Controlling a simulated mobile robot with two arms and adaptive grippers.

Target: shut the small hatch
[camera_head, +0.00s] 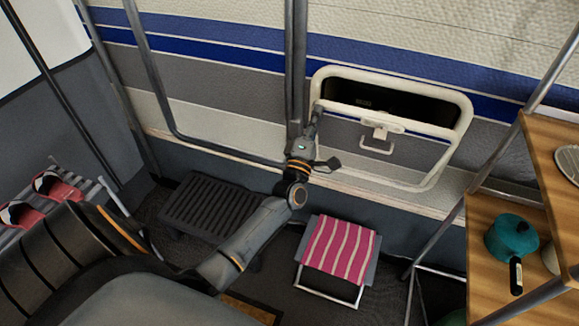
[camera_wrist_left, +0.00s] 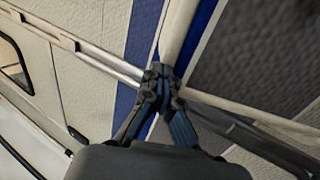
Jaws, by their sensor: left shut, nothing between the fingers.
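The small hatch (camera_head: 345,140) is in the striped caravan wall, right of the middle in the head view. Its pale panel has a white latch and handle (camera_head: 378,140). A dark gap (camera_head: 385,98) shows along the top between panel and frame, so the hatch is partly open. My left gripper (camera_head: 318,108) is at the left edge of the hatch, near its upper corner. Its fingers are closed and empty; they also show in the left wrist view (camera_wrist_left: 160,72), close to a pale edge. Contact with the hatch cannot be told. My right gripper is not in view.
A grey vertical pole (camera_head: 296,60) stands just left of the hatch. A pink striped stool (camera_head: 340,247) and a dark slatted step (camera_head: 212,208) stand below. Wooden shelves with a teal pot (camera_head: 511,237) are at the right. Space before the hatch's right half is clear.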

